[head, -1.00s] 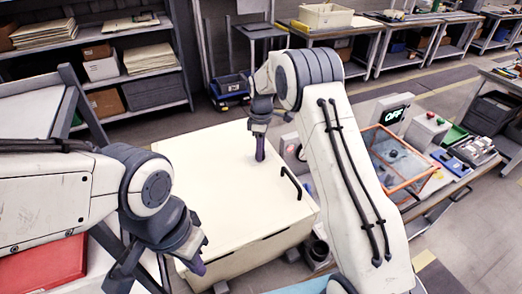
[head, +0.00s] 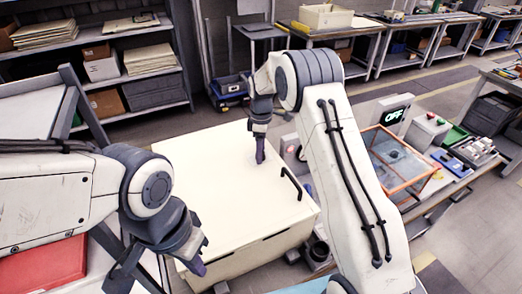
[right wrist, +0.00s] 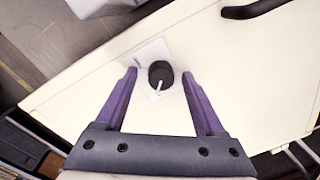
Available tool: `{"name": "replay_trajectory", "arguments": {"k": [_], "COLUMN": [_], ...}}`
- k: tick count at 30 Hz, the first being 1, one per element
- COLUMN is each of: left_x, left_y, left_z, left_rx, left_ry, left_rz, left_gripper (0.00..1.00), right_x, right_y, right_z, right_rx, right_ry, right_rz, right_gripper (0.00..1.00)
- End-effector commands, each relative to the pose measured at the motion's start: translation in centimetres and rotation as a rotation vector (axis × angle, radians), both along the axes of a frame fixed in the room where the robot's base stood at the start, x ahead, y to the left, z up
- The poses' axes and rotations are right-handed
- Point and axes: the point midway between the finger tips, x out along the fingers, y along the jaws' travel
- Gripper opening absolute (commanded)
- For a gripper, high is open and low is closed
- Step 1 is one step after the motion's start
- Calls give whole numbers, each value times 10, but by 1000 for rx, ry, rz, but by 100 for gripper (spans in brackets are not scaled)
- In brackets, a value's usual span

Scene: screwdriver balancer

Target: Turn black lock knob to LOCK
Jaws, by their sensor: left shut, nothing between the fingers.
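The black lock knob (right wrist: 160,75) sits on a small pale plate (right wrist: 146,52) on the cream lid in the right wrist view. A white pointer line on the knob points toward the bottom of that picture. My right gripper (right wrist: 158,73) is open, with one purple finger on each side of the knob and a gap between each finger and the knob. In the head view my right gripper (head: 260,156) points down over the lid, and I cannot make out the knob there. My left gripper (head: 198,267) is shut and empty, near the lid's front left corner.
The cream box (head: 215,190) has a black bar handle (head: 291,184) on its lid. To the right are a display reading OFF (head: 394,115) and an orange-framed clear case (head: 398,158). A red tray (head: 42,265) lies under my left arm.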

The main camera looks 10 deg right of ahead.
Motion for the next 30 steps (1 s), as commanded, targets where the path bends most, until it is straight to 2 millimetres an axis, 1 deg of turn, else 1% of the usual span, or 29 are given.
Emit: {"name": "replay_trajectory", "arguments": {"k": [4,7,11,15,18,21,25,30], "left_x": [0,0,0,0,0,0,0,0], "left_y": [0,0,0,0,0,0,0,0], "left_z": [-1,-4,-12,-19,-22,-23,-24,-24], "left_rx": [0,0,0,0,0,0,0,0], "left_ry": [0,0,0,0,0,0,0,0], "left_rz": [0,0,0,-1,-1,-1,-1,-1], "left_gripper": [0,0,0,0,0,0,0,0], "right_x": [0,1,2,4,4,5,5,5], "right_y": [0,0,-1,-1,-2,-2,-2,-2], "right_z": [0,7,27,57,75,90,101,105], "right_rx": [0,0,0,0,0,0,0,0], "right_ry": [1,-1,-4,-5,-4,-3,-1,1], "right_rz": [-1,-1,-1,-1,-1,-1,-1,-1], "right_gripper": [71,71,71,71,71,71,71,71]}}
